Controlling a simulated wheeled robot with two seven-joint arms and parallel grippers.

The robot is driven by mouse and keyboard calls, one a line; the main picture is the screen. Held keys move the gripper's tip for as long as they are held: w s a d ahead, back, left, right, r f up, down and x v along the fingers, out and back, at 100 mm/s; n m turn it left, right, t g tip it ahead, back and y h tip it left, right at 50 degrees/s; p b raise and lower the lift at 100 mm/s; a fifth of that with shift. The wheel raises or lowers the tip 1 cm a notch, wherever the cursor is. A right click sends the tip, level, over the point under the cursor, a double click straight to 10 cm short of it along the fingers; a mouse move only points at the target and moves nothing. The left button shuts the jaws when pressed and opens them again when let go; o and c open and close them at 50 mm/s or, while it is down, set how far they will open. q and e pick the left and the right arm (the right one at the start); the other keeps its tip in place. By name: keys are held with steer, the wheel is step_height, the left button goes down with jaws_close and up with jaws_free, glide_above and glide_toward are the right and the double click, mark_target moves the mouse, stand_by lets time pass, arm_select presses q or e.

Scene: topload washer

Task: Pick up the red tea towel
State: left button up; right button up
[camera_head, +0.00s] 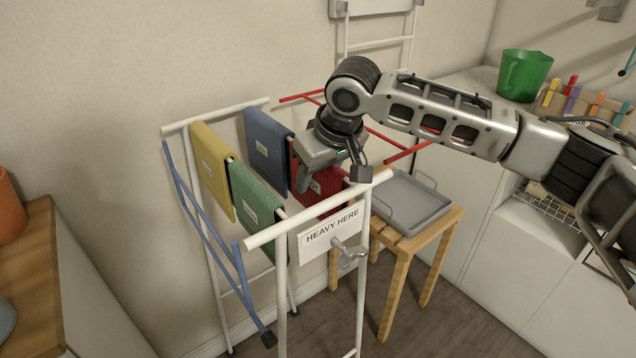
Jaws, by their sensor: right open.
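The red tea towel (325,185) hangs over a rail of the white drying rack (262,235), with a small label on its front. My right gripper (333,178) is above and in front of the towel, pointing down, with its fingers apart. It hides part of the towel, and I cannot tell whether the fingers touch it. My left gripper does not show.
Yellow (213,170), green (254,212) and blue (267,148) towels hang on the same rack. A "HEAVY HERE" sign (331,235) is on its near end. A wooden stool (400,270) with a grey tray (412,204) stands to the right. Counters flank both sides.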

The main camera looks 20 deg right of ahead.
jaws_close()
